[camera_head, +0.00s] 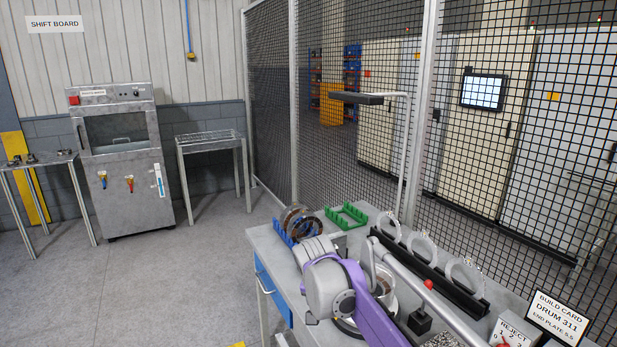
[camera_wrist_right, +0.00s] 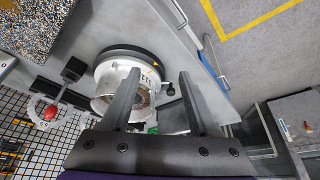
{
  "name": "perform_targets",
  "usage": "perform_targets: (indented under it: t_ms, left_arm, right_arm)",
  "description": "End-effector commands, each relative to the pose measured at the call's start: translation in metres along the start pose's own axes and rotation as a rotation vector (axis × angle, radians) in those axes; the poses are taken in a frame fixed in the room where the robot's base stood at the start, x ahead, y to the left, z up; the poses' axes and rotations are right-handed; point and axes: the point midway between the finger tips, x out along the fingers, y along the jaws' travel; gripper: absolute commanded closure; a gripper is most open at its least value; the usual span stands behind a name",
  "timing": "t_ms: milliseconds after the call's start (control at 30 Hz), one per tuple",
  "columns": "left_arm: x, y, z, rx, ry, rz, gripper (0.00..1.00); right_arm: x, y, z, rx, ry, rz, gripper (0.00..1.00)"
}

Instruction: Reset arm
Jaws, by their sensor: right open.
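My right gripper (camera_wrist_right: 158,85) shows in the right wrist view with its two fingers spread apart and nothing held between them. Beyond the fingers is a white round drum (camera_wrist_right: 108,77) with dark printed digits on its side, on a round black base (camera_wrist_right: 128,52). One finger overlaps the drum in that view; I cannot tell whether they touch. In the head view my purple and grey right arm (camera_head: 366,306) reaches over the workbench (camera_head: 266,243) and hides much of the drum. My left gripper is not in view.
On the bench are a blue rack (camera_head: 281,234) beside dark rings (camera_head: 299,222), a green rack (camera_head: 346,216), a black rack (camera_head: 428,272) with pale rings and a red-knobbed lever (camera_head: 428,284). A build card (camera_head: 556,318) reads DRUM 311.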

Motion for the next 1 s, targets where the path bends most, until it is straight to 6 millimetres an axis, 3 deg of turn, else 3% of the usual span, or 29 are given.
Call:
perform_targets:
  t_ms: [167, 367, 567, 700, 900, 1000]
  left_arm:
    - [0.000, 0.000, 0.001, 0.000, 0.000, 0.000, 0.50]
    - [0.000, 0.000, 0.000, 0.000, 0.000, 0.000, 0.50]
    - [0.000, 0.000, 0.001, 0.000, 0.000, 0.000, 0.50]
    - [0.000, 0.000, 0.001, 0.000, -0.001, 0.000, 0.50]
    - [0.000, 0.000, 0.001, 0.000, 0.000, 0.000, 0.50]
    - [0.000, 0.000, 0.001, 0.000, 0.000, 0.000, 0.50]
  right_arm:
    - [-0.013, 0.036, 0.020, -0.029, 0.002, -0.018, 0.39]
    - [-0.027, 0.085, 0.059, -0.078, 0.011, -0.047, 0.39]
    - [-0.031, 0.146, 0.129, -0.142, 0.032, -0.081, 0.39]
    - [-0.024, 0.183, 0.189, -0.191, 0.058, -0.103, 0.39]
    - [-0.005, 0.217, 0.259, -0.245, 0.094, -0.123, 0.39]
    - [0.002, 0.224, 0.279, -0.262, 0.104, -0.128, 0.39]
